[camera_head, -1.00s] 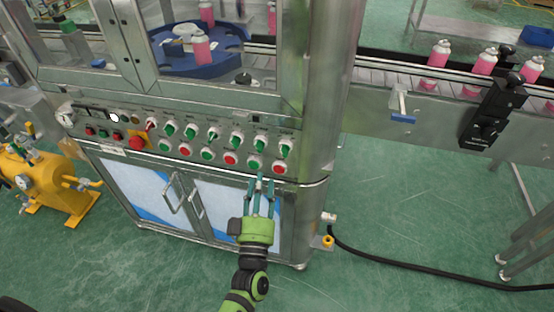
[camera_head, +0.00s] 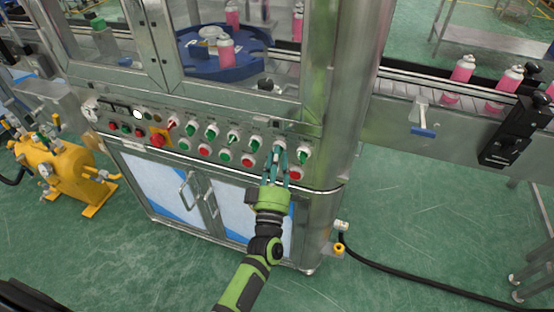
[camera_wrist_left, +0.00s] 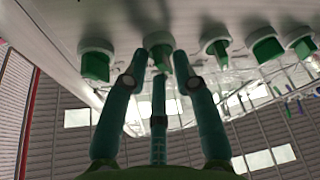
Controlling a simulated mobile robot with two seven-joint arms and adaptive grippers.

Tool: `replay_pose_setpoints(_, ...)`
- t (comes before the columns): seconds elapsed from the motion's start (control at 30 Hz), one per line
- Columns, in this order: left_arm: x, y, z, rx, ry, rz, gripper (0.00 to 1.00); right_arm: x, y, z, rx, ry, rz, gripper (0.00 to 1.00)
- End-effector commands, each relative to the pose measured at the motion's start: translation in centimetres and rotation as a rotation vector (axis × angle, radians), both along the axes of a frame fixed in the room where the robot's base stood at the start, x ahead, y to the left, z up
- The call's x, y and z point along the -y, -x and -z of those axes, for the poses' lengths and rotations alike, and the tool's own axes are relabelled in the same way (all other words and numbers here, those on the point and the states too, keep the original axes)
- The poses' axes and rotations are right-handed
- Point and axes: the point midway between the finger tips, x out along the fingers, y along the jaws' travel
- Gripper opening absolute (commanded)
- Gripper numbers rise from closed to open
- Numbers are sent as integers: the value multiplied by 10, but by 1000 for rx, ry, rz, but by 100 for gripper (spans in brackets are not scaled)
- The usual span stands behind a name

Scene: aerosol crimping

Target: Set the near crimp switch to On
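The control panel on the steel machine carries a row of green rotary switches with white collars; their labels are too small to read, so I cannot tell which is the near crimp switch. My left gripper (camera_head: 279,158) is at the second switch from the right end (camera_head: 280,145). In the left wrist view, that green switch knob (camera_wrist_left: 161,56) lies between and just beyond the fingertips (camera_wrist_left: 160,80). The fingers are spread with gaps beside the knob; contact cannot be made out. The rightmost switch (camera_head: 303,154) stands just right of the fingers. My right gripper is not in view.
Red and green push buttons sit below the switches, including a red one (camera_head: 295,174) close to the fingers. A red emergency button (camera_head: 158,138) is further left. A conveyor (camera_head: 400,87) with pink cans runs right. A black cable (camera_head: 430,282) lies on the floor.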

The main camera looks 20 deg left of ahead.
Motion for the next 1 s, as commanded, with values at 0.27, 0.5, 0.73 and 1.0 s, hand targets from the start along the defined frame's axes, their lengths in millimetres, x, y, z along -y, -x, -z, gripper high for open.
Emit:
replay_pose_setpoints(0.27, 0, 0, 0, 0, -1, 0, 0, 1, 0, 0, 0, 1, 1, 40)
replay_pose_setpoints(0.5, 0, 0, 1, 2, -44, 0, 0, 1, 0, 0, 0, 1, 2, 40)
replay_pose_setpoints(0.73, -1, 0, 2, 5, -181, 0, 0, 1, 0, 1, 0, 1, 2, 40)
replay_pose_setpoints(1.0, -3, 0, 3, 14, -427, 1, 0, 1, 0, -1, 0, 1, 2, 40)
